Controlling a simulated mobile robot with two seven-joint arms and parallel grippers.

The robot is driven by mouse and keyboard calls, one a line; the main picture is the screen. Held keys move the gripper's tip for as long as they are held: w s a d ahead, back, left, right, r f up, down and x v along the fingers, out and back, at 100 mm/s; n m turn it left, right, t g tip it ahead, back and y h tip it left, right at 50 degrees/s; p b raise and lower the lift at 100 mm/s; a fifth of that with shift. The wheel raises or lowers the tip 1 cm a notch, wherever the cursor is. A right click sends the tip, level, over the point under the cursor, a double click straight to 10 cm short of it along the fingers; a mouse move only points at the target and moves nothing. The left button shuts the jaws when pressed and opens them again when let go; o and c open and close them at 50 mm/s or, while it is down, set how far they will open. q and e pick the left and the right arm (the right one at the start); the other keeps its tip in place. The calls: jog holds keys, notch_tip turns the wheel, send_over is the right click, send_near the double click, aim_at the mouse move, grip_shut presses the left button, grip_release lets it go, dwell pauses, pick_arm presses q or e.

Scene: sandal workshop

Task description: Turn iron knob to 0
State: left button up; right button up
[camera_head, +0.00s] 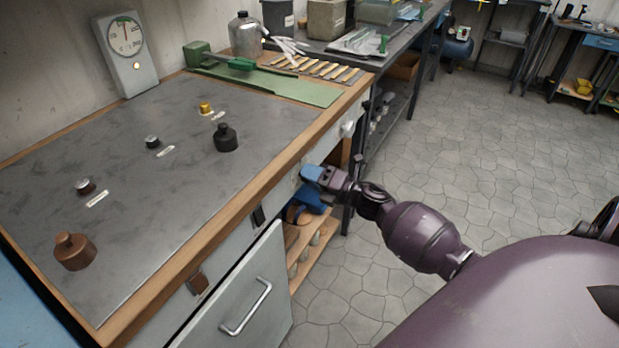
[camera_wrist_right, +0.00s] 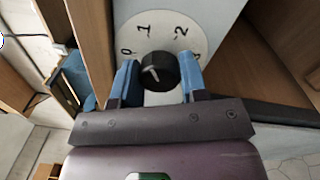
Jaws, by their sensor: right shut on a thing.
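The iron knob (camera_wrist_right: 157,72) is a round black knob on a white dial plate (camera_wrist_right: 172,40) marked 0, 1, 2 and 3. A small pale mark shows on the knob's face, on the side toward 0; its exact reading is hard to tell. My right gripper (camera_wrist_right: 158,80) has its blue fingers on both sides of the knob and is shut on it. In the head view my right gripper (camera_head: 313,187) is at the bench's front face, where it hides the knob. My left gripper is not in view.
The workbench (camera_head: 130,135) carries a dial gauge box (camera_head: 126,50), a brown weight (camera_head: 75,251), a black weight (camera_head: 226,137) and a green mat (camera_head: 290,88). A cabinet door (camera_head: 245,300) with a handle is below. Open floor (camera_head: 480,140) lies to the right.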

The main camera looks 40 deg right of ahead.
jog(key=shift+f+n+b, duration=0.25)
jog(key=shift+n+b, duration=0.05)
jog(key=shift+n, duration=0.7)
jog(key=n+b, duration=0.1)
jog(key=n, duration=0.1)
jog(key=shift+n, duration=0.4)
jog(key=n+b, duration=0.1)
jog(key=n, duration=0.2)
jog(key=shift+n, duration=0.4)
jog(key=shift+n+g+b, duration=0.3)
jog(key=shift+n+b, duration=0.35)
jog(key=shift+n, duration=0.35)
jog(key=shift+r+n, duration=0.15)
jog(key=shift+n, duration=0.45)
pick_arm(q)
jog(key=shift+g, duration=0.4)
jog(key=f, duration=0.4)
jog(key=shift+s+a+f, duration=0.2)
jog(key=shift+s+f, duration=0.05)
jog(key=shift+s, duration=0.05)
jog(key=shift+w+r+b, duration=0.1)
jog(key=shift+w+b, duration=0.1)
jog(key=shift+b, duration=0.1)
pick_arm(e)
jog(key=shift+n, duration=0.3)
